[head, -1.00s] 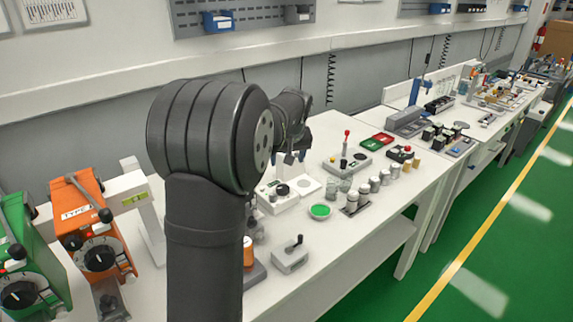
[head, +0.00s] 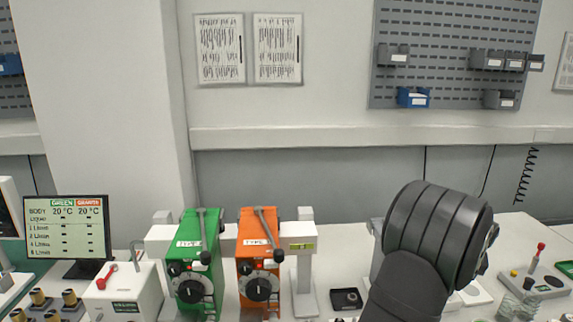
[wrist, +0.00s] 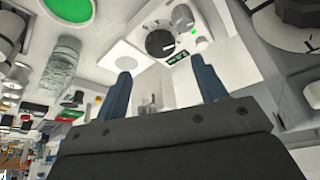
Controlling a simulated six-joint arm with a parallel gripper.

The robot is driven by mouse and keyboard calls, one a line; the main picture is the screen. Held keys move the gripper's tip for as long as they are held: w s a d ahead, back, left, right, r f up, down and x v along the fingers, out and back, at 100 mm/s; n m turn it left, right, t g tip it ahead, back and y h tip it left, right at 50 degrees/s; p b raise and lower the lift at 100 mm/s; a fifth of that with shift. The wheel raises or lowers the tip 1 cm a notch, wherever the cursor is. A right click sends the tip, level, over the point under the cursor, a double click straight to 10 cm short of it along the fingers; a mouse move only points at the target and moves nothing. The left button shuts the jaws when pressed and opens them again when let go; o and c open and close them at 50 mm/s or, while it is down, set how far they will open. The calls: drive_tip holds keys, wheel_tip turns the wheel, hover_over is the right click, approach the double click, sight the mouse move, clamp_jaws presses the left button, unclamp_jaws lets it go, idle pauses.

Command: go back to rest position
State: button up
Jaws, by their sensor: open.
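My gripper (wrist: 158,84) shows in the wrist view with its two blue-grey fingers apart and nothing between them. Beyond the fingers is a white device with a black dial (wrist: 160,43) and a small green display. In the head view my dark arm rises at the lower right and hides part of the bench; the gripper itself cannot be seen there.
A green unit (head: 196,268) and an orange unit (head: 258,262) stand left of my arm in the head view. A monitor (head: 68,232) is at the far left. A red-knobbed lever device (head: 536,275) is at the right. A green-filled dish (wrist: 68,8) shows in the wrist view.

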drive_tip(key=x, duration=0.7)
drive_tip(key=shift+w+f, duration=0.15)
drive_tip(key=shift+f, duration=0.2)
